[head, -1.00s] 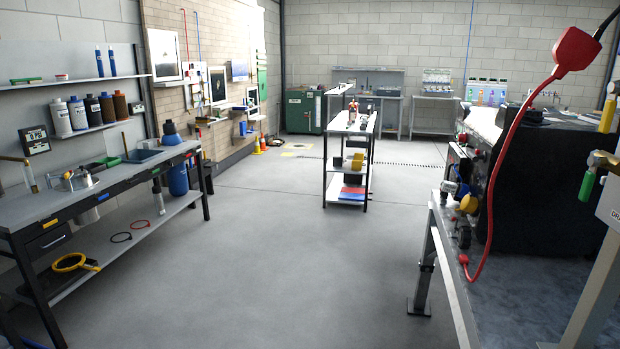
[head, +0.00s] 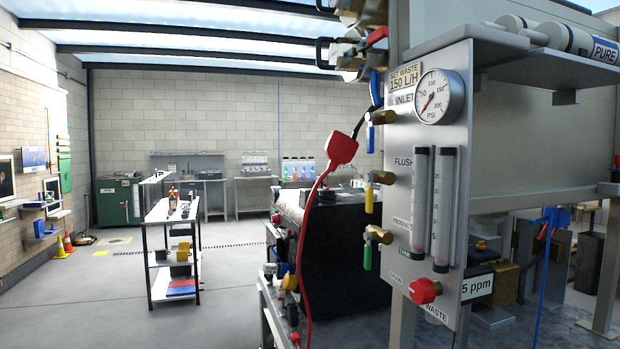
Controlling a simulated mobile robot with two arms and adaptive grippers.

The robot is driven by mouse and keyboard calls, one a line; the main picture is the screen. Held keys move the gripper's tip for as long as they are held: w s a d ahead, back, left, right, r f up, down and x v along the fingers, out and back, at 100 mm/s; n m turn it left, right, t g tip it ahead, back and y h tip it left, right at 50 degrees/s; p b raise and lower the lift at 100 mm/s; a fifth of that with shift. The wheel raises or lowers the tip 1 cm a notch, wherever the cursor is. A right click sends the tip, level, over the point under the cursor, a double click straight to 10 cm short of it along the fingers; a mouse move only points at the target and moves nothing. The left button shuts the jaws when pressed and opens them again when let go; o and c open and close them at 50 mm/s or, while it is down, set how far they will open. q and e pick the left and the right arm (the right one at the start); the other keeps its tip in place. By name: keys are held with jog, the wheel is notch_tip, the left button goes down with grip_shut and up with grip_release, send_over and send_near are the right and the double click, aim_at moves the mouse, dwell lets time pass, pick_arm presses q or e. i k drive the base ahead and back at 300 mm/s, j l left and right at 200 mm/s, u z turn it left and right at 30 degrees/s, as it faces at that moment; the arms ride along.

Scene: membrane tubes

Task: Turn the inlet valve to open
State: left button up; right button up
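The inlet valve is at the upper left edge of a grey panel (head: 404,190), beside the printed INLET label. It has a brass body (head: 384,117) and a blue lever (head: 370,137) hanging straight down. Another blue part (head: 376,88) shows just above it. Below are a yellow lever (head: 369,200) beside FLUSH and a green lever (head: 367,256) beside the PRODUCT label, both hanging down. A red knob (head: 425,290) sits low on the panel. The gauge (head: 439,97) is marked PSI.
Metal fittings with black loops and a red handle (head: 376,37) stick out above the panel. A red cable with a red plug (head: 341,148) rises left of the panel, near a black box (head: 350,240). A shelf cart (head: 150,250) stands on open floor at left.

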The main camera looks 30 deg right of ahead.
aim_at(370, 118)
jog(key=z, duration=1.15)
jog(key=j, duration=0.55)
jog(key=i+j, duration=0.1)
jog(key=j, duration=0.45)
